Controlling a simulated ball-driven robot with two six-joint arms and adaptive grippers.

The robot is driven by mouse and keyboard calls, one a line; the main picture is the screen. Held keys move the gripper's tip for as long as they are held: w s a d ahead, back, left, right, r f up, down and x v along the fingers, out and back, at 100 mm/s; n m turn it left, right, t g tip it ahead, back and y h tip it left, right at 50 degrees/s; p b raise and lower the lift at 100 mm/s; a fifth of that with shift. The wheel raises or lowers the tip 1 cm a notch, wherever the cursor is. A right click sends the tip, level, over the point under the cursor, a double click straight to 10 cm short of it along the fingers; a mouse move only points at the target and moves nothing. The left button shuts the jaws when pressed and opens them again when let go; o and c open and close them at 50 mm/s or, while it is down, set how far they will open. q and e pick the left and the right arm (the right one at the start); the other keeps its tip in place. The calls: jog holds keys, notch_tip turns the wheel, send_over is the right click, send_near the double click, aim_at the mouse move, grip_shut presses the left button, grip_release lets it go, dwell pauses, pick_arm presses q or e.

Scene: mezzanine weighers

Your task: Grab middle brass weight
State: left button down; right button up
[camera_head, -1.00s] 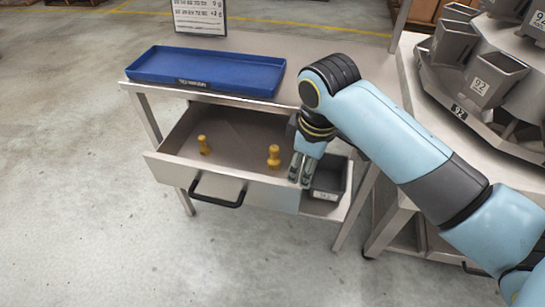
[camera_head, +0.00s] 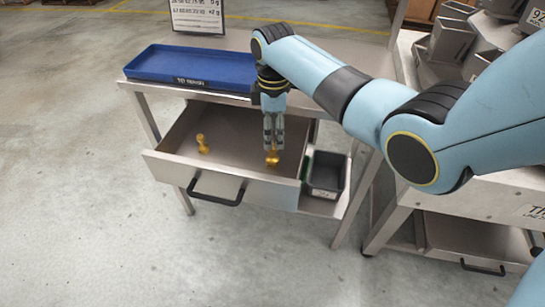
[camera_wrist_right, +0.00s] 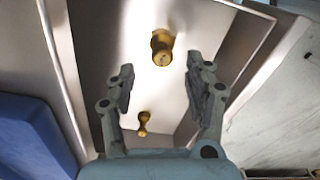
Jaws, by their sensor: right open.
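Two brass weights stand in the open drawer (camera_head: 235,143). The left brass weight (camera_head: 202,144) is clear of my gripper. The right brass weight (camera_head: 272,159) is directly below my right gripper (camera_head: 273,147), whose fingertips partly cover its top. In the right wrist view my right gripper (camera_wrist_right: 160,72) is open and points down into the drawer, with nothing held. There, a larger-looking weight (camera_wrist_right: 162,50) shows just beyond the fingertips, and a smaller-looking weight (camera_wrist_right: 143,124) shows lower between the fingers. I cannot tell whether a fingertip touches the right weight. My left gripper is not in view.
A blue tray (camera_head: 135,68) lies on the table above the drawer. A small dark bin (camera_head: 326,173) sits right of the drawer. The drawer front has a black handle (camera_head: 216,196). A weigher with grey buckets (camera_head: 452,40) stands at the right. Floor at left is clear.

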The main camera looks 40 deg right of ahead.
aim_at(273, 155)
notch_tip(273, 155, down, 5)
jog(key=shift+s+a+f+b, duration=0.1)
jog(key=shift+a+f+b, duration=0.05)
jog(key=shift+b, duration=0.25)
jog(key=shift+c, duration=0.4)
grip_shut()
